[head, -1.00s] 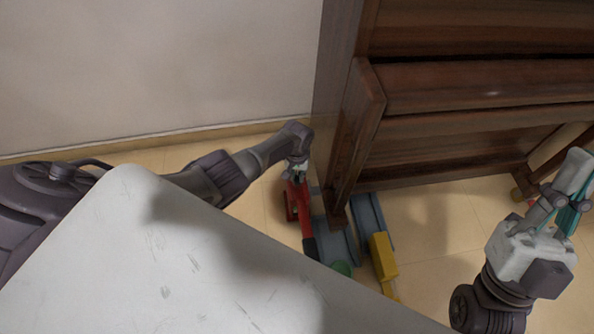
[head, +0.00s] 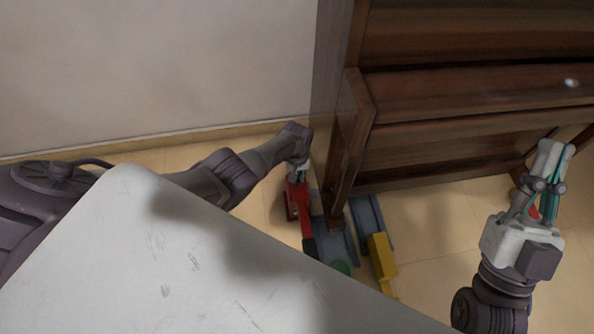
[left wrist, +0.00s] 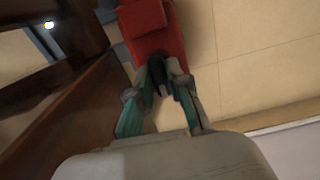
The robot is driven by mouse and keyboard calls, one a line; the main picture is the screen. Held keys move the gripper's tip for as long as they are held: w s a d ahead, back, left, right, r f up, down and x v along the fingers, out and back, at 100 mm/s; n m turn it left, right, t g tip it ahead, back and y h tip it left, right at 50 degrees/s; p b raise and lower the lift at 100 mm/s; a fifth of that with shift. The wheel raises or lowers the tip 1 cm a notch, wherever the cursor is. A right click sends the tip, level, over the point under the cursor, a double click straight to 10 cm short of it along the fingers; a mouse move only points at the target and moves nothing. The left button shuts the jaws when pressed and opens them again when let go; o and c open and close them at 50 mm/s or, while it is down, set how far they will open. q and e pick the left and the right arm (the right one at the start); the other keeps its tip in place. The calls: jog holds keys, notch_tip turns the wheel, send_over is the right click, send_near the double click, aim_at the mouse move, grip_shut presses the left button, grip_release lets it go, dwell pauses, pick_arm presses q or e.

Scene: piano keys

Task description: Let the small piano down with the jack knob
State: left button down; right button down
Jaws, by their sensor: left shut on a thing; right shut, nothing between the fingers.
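The small dark-wood piano (head: 470,92) stands at the right in the head view, and its side fills the left of the left wrist view (left wrist: 75,112). A red jack (head: 304,212) with a dark front end is on the floor by the piano's left leg. It also shows in the left wrist view (left wrist: 152,32). My left gripper (head: 298,174) is shut at the jack's rear. The left wrist view shows its fingers (left wrist: 160,78) around a small dark part, seemingly the knob, mostly hidden. My right gripper (head: 556,152) is shut and empty, in front of the piano's right side.
Blue-grey supports (head: 369,220) and a yellow piece (head: 382,258) are on the floor by the piano leg. A wall (head: 160,65) is behind.

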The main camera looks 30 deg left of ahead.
pick_arm(q)
jog(key=c, duration=1.1)
grip_release()
jog(key=shift+r, duration=0.2)
notch_tip(320, 180, up, 12)
jog(key=shift+f, duration=0.15)
